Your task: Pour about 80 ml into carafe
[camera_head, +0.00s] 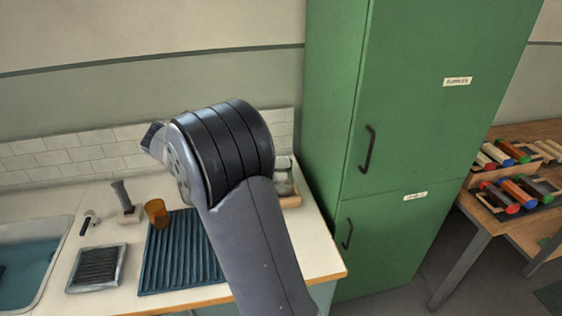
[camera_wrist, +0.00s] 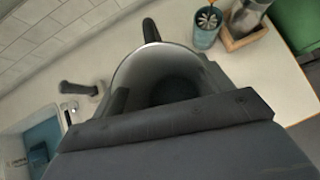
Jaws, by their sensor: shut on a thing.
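In the wrist view my gripper (camera_wrist: 166,92) is shut on a wide round grey vessel (camera_wrist: 135,72) with a pale rim. I look down into its dark inside and cannot tell how much liquid it holds. A dark curved piece, perhaps a handle or spout, sticks up at its far rim. In the head view my arm hides the gripper and the vessel. A clear or silvery container (camera_wrist: 250,12) stands in a wooden tray at the upper right of the wrist view. It may be the carafe, but I cannot tell. In the head view it is partly behind my arm.
A teal cup (camera_wrist: 207,28) with a pale ribbed thing in it stands beside the tray. An amber cup (camera_head: 156,212) stands by a blue ribbed mat (camera_head: 175,262). A sink (camera_head: 40,255) is at left, and a tall green cabinet (camera_head: 420,120) stands right of the counter.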

